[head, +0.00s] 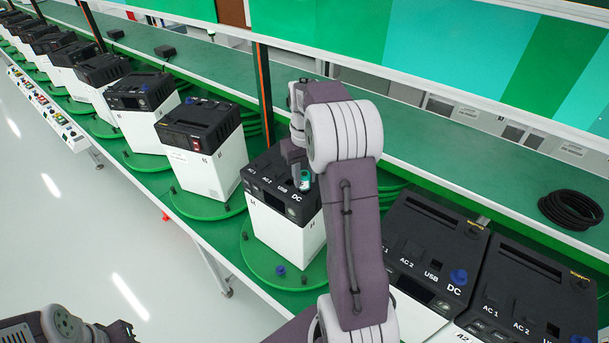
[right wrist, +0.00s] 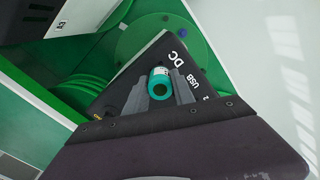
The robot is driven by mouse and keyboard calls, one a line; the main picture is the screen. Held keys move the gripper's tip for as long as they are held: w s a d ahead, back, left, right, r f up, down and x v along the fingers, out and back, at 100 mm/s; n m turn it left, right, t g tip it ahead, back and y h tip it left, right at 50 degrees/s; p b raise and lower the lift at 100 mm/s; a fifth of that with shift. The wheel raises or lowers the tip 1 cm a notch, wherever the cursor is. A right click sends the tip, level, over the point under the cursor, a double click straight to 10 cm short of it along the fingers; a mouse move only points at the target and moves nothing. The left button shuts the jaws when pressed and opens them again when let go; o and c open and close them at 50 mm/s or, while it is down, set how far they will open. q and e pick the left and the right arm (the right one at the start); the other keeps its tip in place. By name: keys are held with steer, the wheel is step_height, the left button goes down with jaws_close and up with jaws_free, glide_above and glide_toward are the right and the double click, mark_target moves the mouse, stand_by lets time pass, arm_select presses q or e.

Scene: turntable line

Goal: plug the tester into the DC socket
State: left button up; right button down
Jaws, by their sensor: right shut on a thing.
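The teal cylindrical tester (head: 305,182) is in my right gripper (head: 298,168), over the top of a black-and-white power unit (head: 285,222), beside its DC label. In the right wrist view the tester (right wrist: 160,82) stands between the two grey fingers (right wrist: 158,92), close to the DC label (right wrist: 173,58). The tester and fingers cover the DC socket. I cannot tell whether the tester is in it or just above it. My left gripper (head: 122,331) shows only partly at the bottom left edge; its jaws are unclear.
The unit stands on a green turntable (head: 255,262), where a blue cap (head: 280,270) and a small dark piece lie. More units stand in line to the left; two nearer units (head: 430,245) stand at the right. A black cable coil (head: 572,209) lies on the shelf behind.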

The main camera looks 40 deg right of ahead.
steer(key=shift+f+b, duration=0.35)
steer(key=shift+f, duration=0.25)
steer(key=c, duration=1)
jaws_free()
step_height(320, 180, up, 9)
steer(key=shift+r+b, duration=0.1)
steer(key=shift+b, duration=0.3)
